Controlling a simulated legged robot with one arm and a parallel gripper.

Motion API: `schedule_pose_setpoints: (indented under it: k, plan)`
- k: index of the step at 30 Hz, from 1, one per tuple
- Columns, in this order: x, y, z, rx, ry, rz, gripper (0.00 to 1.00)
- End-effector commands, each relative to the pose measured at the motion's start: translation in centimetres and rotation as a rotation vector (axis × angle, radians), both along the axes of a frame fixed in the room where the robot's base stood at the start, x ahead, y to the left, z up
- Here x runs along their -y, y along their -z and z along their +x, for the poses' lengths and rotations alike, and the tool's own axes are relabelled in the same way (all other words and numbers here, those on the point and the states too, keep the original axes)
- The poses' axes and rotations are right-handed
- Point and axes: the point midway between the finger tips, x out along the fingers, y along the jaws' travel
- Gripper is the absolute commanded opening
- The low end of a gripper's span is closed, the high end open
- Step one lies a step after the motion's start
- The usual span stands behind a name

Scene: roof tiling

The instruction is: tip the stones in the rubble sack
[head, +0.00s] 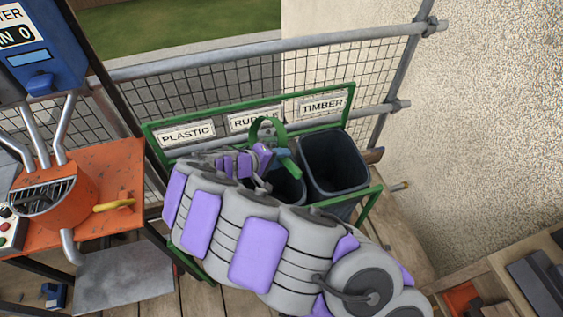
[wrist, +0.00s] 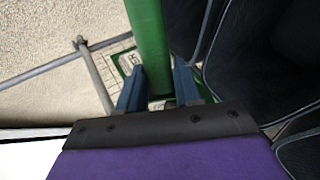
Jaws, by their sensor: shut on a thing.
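The middle bay of the green rack (head: 360,88) has a partly covered label (head: 242,122) beginning "RU". Below it, a dark sack (head: 287,188) shows only in part behind my arm. My gripper (head: 276,157) is over this sack. It is shut on a green curved thing (head: 258,128), which arches up in front of the label. In the wrist view, my gripper's two blue jaws (wrist: 158,88) stand on either side of this green bar-like thing (wrist: 147,40). What the green thing belongs to is hidden. No stones show in either view.
The plastic label (head: 187,134) is at left and the timber label (head: 322,105) at right, above an open dark bin (head: 335,162). An orange machine (head: 75,195) stands at left. A mesh guardrail (head: 220,85) runs behind; a rough wall (head: 470,130) is at right.

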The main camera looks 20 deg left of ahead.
Motion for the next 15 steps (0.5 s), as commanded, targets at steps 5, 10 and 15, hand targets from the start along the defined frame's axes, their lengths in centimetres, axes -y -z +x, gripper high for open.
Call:
schedule_pose_setpoints:
  k: [5, 10, 15]
  plan:
    - [-0.02, 0.39, -0.06, 0.053, -0.002, -0.038, 0.0]
    - [0.43, 0.48, -0.18, 0.147, 0.0, -0.12, 0.0]
    - [0.33, 0.65, -0.26, 0.241, 0.001, -0.195, 0.0]
